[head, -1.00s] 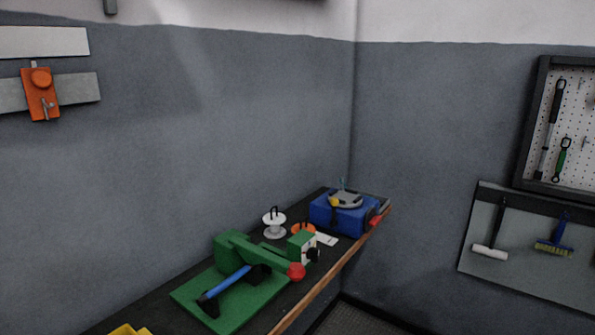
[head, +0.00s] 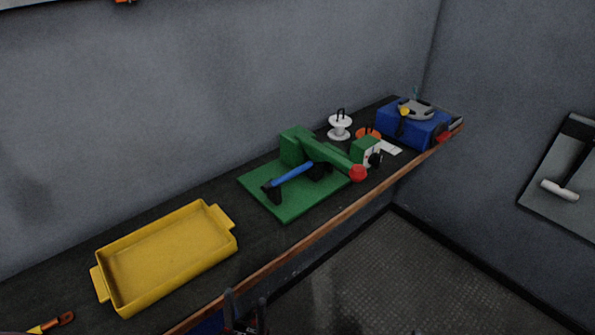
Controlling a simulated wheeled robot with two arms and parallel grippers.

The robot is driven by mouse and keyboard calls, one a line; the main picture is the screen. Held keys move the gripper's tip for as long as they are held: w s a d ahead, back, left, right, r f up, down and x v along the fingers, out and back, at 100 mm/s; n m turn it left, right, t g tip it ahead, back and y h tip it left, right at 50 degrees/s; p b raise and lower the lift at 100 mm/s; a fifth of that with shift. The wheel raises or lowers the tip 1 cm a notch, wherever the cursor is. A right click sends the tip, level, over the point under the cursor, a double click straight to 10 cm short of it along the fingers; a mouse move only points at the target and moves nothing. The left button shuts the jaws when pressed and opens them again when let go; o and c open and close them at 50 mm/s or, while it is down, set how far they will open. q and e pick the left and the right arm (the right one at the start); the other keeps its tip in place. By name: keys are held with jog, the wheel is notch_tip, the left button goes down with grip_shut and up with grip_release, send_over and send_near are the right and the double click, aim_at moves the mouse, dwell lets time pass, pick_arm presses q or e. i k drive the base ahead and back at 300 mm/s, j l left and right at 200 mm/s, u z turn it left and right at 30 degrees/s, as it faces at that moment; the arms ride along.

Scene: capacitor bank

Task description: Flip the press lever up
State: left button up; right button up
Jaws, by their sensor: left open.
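The green press stands on a flat green base plate (head: 285,207) at the middle of the bench. Its green lever (head: 328,158) slopes down to the right from the press body (head: 297,145) and ends in a red knob (head: 358,173) near the bench's front edge. A blue bar with black ends (head: 292,175) lies slanted over the plate, in front of the body. My left gripper (head: 246,314) shows at the bottom edge, two dark fingers apart and empty, in front of the bench and well short of the lever. My right gripper is out of view.
A yellow tray (head: 165,258) stands left of the press. Right of it are a white spool (head: 340,127), a small green block (head: 366,152) close to the knob, and a blue box (head: 412,128). Open floor (head: 390,275) lies before the bench's wooden edge.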

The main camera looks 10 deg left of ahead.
aim_at(317, 151)
jog(key=i+l, duration=0.1)
jog(key=i, duration=0.85)
